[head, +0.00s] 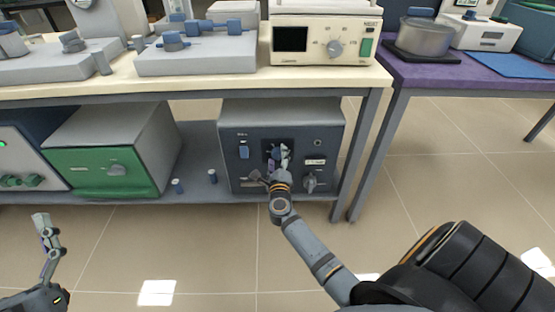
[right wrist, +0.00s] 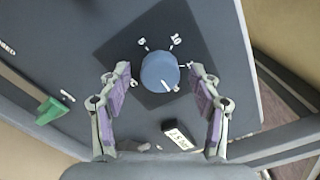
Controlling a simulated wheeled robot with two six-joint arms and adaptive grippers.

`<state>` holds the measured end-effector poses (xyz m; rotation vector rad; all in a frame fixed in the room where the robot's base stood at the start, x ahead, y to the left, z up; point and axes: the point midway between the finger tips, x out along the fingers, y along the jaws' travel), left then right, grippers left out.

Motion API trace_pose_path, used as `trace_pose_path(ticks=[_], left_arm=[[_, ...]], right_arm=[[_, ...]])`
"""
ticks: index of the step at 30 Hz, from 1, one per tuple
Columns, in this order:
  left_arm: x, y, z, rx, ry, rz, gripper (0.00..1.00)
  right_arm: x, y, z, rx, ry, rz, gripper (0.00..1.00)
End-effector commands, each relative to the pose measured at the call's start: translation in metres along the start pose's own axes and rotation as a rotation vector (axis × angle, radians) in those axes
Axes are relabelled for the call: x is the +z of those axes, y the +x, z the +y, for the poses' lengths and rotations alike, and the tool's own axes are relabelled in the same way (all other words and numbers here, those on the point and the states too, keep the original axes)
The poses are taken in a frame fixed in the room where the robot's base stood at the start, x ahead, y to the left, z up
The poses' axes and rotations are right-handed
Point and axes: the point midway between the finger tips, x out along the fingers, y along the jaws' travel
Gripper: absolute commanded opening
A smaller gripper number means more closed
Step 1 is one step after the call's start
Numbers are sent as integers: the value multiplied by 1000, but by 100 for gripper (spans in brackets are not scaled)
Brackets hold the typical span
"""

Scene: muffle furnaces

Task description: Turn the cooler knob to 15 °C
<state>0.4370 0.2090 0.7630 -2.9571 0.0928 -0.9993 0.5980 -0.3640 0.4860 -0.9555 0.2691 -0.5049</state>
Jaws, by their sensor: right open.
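The cooler (head: 237,175) is a dark blue-grey box on the shelf under the bench. Its round blue knob (right wrist: 160,70) sits on a dark square dial plate with white marks. My right gripper (right wrist: 160,75) is open, with one purple-padded finger on each side of the knob and a gap on both sides. In the head view my right gripper (head: 279,160) partly covers the dial. My left gripper (head: 41,220) is raised at the lower left, away from the cooler.
The bench edge (head: 200,95) overhangs, and a table leg (head: 362,150) stands to the right.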

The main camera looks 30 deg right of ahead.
Motion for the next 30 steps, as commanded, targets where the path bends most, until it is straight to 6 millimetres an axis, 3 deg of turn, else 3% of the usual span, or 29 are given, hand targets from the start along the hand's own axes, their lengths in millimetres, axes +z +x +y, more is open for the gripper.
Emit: trace_pose_path(ticks=[11,23,30], left_arm=[[-10,2,0,2,3,41,87],[-9,2,0,1,3,39,87],[-7,2,0,1,1,24,87]], right_arm=[[0,4,0,1,-1,1,63],[0,4,0,1,-1,0,10],[0,4,0,2,-9,0,9]])
